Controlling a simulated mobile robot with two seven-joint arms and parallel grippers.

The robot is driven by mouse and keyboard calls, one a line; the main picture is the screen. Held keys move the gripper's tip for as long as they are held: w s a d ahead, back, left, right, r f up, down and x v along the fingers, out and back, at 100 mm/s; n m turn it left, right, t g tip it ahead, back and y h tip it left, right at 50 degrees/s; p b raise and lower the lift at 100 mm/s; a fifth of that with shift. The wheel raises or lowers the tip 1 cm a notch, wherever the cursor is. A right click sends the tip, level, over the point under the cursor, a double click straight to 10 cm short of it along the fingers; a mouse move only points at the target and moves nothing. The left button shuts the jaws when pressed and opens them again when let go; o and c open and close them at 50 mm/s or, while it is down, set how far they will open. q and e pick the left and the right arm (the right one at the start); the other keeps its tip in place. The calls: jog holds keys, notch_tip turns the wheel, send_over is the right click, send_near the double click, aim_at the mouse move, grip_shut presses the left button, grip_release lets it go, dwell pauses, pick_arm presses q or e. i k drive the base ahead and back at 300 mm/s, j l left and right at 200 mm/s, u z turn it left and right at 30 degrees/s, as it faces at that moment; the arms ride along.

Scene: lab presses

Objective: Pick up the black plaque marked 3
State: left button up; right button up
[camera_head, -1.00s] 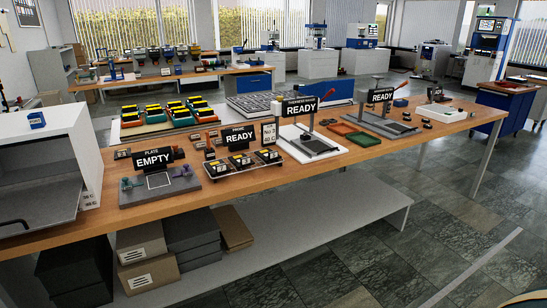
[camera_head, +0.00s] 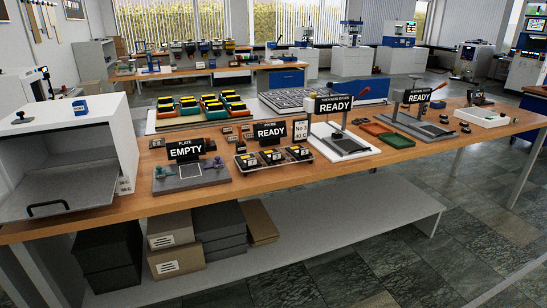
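No plaque with a legible 3 shows; small marks are too fine to read. Several dark blocks with yellow labels (camera_head: 272,158) sit in a row on a tray below a black READY sign (camera_head: 270,131). A white card (camera_head: 300,130) beside that sign reads "No 3" and "40 C". Small dark pieces (camera_head: 465,128) lie near the right end of the wooden bench (camera_head: 400,160). Neither of my grippers is in view.
A white open-fronted cabinet (camera_head: 120,125) stands on the bench's left end. A grey plate fixture (camera_head: 218,172) has an EMPTY sign (camera_head: 186,149). Presses with READY signs (camera_head: 333,104) stand further right. Boxes (camera_head: 175,245) fill the left of the lower shelf; its right is clear.

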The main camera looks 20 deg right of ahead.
aim_at(272, 155)
jog(key=i+l+z, duration=0.5)
jog(key=i, duration=0.25)
jog(key=l, duration=0.1)
